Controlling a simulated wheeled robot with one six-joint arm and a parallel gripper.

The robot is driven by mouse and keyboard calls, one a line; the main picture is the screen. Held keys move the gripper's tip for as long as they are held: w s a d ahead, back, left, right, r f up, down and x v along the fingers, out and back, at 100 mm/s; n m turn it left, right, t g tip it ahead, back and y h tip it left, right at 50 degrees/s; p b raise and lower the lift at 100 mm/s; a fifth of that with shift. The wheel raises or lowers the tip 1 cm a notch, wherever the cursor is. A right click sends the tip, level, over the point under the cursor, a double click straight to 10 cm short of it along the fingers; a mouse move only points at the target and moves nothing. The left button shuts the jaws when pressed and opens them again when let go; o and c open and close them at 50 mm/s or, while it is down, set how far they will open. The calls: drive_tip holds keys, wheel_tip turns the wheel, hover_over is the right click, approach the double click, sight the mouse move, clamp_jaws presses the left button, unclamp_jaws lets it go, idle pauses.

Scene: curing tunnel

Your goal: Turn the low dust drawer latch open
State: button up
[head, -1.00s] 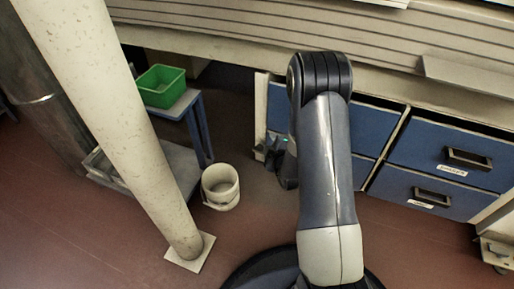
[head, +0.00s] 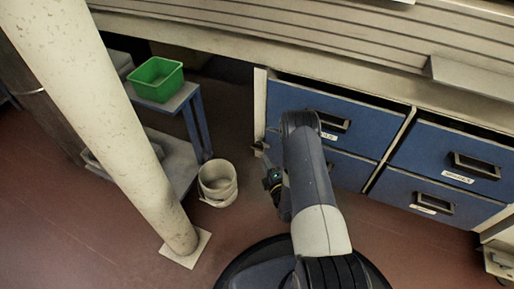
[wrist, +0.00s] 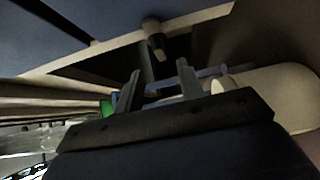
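In the wrist view a short dark peg-like part, which looks like the latch (wrist: 153,27), sticks out from the pale cabinet frame (wrist: 195,20) beside a blue drawer front (wrist: 40,35). My gripper (wrist: 158,72) is open and empty, its two fingers spread below the latch in the picture and apart from it. In the head view my gripper (head: 266,163) is low by the left end of the blue drawer cabinet, partly hidden by my arm. The lower left drawer (head: 350,170) is partly covered by my arm. The latch's exact turn is hard to tell.
A white bucket (head: 217,183) stands on the floor left of my gripper. A green bin (head: 157,80) sits on a small blue-legged table (head: 190,105). A thick pale column (head: 105,130) rises at the left. Reddish floor is clear in front.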

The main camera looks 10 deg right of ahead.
sight(259, 150)
drive_tip(key=w+b, duration=0.1)
drive_tip(key=w, duration=0.2)
drive_tip(key=w+a+b, duration=0.1)
drive_tip(key=w, duration=0.2)
drive_tip(key=w+b, duration=0.1)
drive_tip(key=w, duration=0.2)
drive_tip(key=shift+w+a, duration=0.1)
drive_tip(key=shift+a, duration=0.1)
clamp_jaws()
